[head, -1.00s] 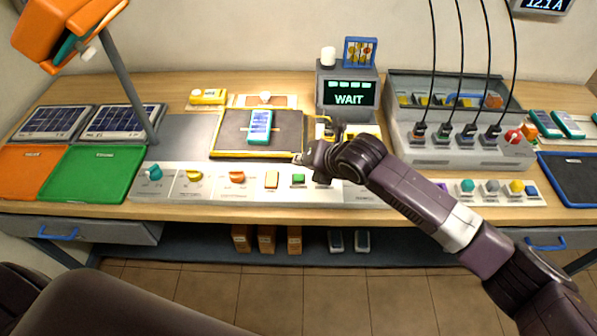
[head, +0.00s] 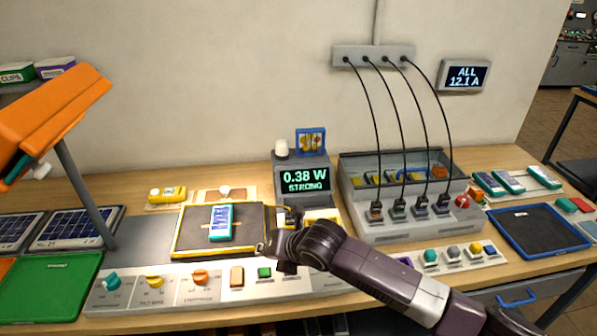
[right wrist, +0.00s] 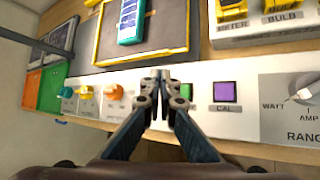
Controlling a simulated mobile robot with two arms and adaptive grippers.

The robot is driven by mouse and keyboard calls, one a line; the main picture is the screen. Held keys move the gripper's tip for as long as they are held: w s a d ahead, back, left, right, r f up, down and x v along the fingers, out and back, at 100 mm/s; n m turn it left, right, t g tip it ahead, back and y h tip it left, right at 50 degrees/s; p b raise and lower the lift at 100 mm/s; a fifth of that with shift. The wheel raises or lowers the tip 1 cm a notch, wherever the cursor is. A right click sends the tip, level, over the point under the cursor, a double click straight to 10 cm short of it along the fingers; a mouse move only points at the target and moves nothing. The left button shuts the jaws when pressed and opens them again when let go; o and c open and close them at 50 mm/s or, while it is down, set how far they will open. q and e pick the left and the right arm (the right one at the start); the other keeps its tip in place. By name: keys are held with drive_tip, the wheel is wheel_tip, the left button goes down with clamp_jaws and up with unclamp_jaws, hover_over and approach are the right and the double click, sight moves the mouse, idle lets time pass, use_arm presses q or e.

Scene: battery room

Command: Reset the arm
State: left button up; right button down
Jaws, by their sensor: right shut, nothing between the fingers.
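My right gripper (head: 268,246) is shut and empty. It hangs over the near right corner of the dark test pad (head: 187,228), above the front control panel (head: 215,295). In the right wrist view, its two fingertips (right wrist: 160,76) meet over the panel, between the orange knob and the purple CAL button. A teal and blue battery cell (head: 220,222) lies on the pad, apart from the fingers. My right arm crosses the head view from the lower right. My left gripper is not in view.
A display (head: 305,181) behind the pad reads 0.38 W STRONG. A charger box (head: 400,220) with several black cables stands right of it. A blue tray (head: 530,238) lies at right and a green tray (head: 50,288) at left. An orange lamp (head: 50,115) overhangs the left side.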

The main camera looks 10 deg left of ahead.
drive_tip(key=s+m, duration=0.1)
drive_tip(key=s, duration=0.1)
drive_tip(key=s+f+m, duration=0.1)
drive_tip(key=s+m, duration=0.3)
drive_tip(key=shift+s+f+g+y, duration=0.1)
drive_tip(key=shift+f+g+y, duration=0.2)
drive_tip(key=shift+f+y, duration=0.1)
drive_tip(key=s+d+f+m+g+h, duration=0.1)
drive_tip(key=s+d+f+m+h, duration=0.2)
drive_tip(key=s+d+m, duration=0.65)
drive_tip(key=s+d+f+m+h, duration=0.25)
drive_tip(key=s+d+m, duration=0.45)
drive_tip(key=d+m, duration=0.6)
drive_tip(key=s+d+f+m+g+h, duration=0.15)
drive_tip(key=s+d+f+m, duration=0.25)
drive_tip(key=s+d+m, duration=0.8)
wheel_tip(320, 180, down, 26)
drive_tip(key=w+d+n+b, duration=0.2)
drive_tip(key=n, duration=0.2)
drive_tip(key=s+d+f+b, duration=0.1)
drive_tip(key=s+f, duration=0.7)
drive_tip(key=f, duration=0.1)
drive_tip(key=s+d+f+g+h, duration=0.1)
drive_tip(key=s+d+f, duration=0.1)
drive_tip(key=s+f, duration=0.7)
drive_tip(key=shift+s+d+f+b, duration=0.25)
drive_tip(key=shift+f+b, duration=0.1)
drive_tip(key=shift+f, duration=0.4)
drive_tip(key=shift+n+g, duration=0.25)
